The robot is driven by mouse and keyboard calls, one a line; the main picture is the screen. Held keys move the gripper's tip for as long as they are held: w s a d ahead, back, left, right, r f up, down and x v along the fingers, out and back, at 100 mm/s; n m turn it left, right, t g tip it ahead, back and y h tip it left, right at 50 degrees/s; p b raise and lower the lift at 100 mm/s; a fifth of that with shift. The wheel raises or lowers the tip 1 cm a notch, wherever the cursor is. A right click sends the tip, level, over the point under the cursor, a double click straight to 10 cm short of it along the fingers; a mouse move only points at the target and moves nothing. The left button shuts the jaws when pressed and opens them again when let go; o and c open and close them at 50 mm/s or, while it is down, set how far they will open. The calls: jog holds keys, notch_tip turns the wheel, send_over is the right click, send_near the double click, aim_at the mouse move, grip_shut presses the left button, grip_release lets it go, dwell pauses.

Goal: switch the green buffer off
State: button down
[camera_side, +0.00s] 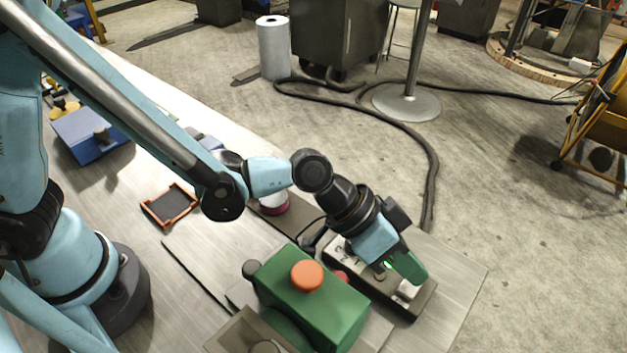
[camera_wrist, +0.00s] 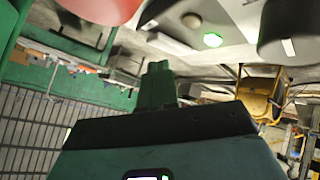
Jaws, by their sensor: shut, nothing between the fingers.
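The green buffer (camera_side: 325,312) is a green block with an orange round cap (camera_side: 307,276) on top, standing at the front of the bench. Beside it on the right is a dark, low switch box (camera_side: 400,303) with a small lit green lamp (camera_side: 387,266). A lit green lamp also shows in the wrist view (camera_wrist: 212,40). My gripper (camera_side: 412,270) is shut and empty, pointing down over the switch box near the lamp. Its closed green fingers show in the wrist view (camera_wrist: 157,85). I cannot tell whether the fingertips touch the box.
A red rounded part (camera_wrist: 100,8) and a dark rounded part (camera_wrist: 290,28) are close in the wrist view. On the bench are an orange-rimmed tray (camera_side: 154,216) and a blue box (camera_side: 90,138). A black hose (camera_side: 432,165) lies on the floor beyond the bench.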

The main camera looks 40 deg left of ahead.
aim_at(401, 284)
jog(key=shift+s+r, duration=0.2)
jog(key=shift+r, duration=1.05)
jog(key=shift+s+r, duration=0.15)
jog(key=shift+r, duration=1.05)
jog(key=shift+a, duration=0.1)
jog(key=w+a, duration=0.1)
jog(key=a, duration=0.2)
jog(key=w+a+r+n+t+y, duration=0.1)
jog(key=a, duration=0.2)
jog(key=w+a+r+n, duration=0.1)
jog(key=a, duration=0.2)
jog(key=shift+r+t+y, duration=0.25)
jog(key=shift+t+y, duration=0.15)
jog(key=s+a+n+t+y, duration=0.1)
jog(key=s+a+n+y, duration=0.1)
jog(key=a, duration=1)
jog(key=s+a+r+n+t+y, duration=0.1)
jog(key=s+a+n+y, duration=0.2)
jog(key=a, duration=1)
jog(key=shift+a+r+y, duration=0.2)
jog(key=shift+r+y, duration=0.05)
jog(key=shift+y, duration=0.85)
